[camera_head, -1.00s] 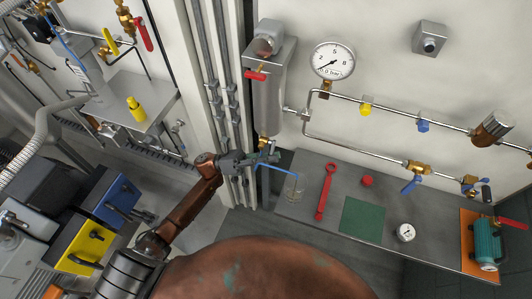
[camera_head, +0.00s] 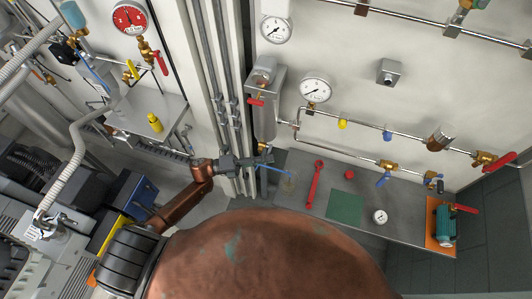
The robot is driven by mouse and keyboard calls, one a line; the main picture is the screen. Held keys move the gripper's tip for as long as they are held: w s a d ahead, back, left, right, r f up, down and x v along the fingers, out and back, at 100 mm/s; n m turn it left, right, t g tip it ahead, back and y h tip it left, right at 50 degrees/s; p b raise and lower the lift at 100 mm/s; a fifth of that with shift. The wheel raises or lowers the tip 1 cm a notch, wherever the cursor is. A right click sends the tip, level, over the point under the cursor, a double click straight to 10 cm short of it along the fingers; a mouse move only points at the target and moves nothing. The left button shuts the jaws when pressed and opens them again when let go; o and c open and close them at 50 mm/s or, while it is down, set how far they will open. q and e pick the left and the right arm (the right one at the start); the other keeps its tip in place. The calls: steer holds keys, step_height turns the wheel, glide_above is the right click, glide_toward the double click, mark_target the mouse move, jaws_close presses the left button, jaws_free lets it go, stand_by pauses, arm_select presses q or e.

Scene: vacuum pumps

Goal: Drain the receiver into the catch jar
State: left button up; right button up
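The receiver (camera_head: 265,122) is a grey metal cylinder upright on the wall, with a red-handled valve (camera_head: 257,101) at its top. A thin blue tube (camera_head: 275,168) runs from below it to the clear catch jar (camera_head: 289,184) on the grey bench. The jar is small and faint, so I cannot tell whether liquid is in it. My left gripper (camera_head: 262,160) is just under the receiver, at its bottom outlet, left of the jar. It covers the drain fitting there. Its fingers are too small and overlapped to show whether they grip anything. My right gripper is out of view.
The bench (camera_head: 395,225) holds a red wrench (camera_head: 314,184), a green mat (camera_head: 345,206), a red cap (camera_head: 349,174), a loose gauge (camera_head: 380,217) and a teal pump (camera_head: 445,225). Wall pipes and a gauge (camera_head: 315,88) are above. Vertical conduits (camera_head: 230,100) stand close to my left arm.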

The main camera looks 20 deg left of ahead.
arm_select(q)
steer(key=shift+o, duration=0.8)
steer(key=o, duration=0.3)
steer(key=shift+w, duration=0.1)
steer(key=shift+a+f, duration=0.1)
steer(key=shift+b+v, duration=0.5)
steer(key=shift+v, duration=0.4)
steer(key=b+v, duration=0.1)
steer(key=v, duration=0.5)
steer(key=shift+b, duration=0.3)
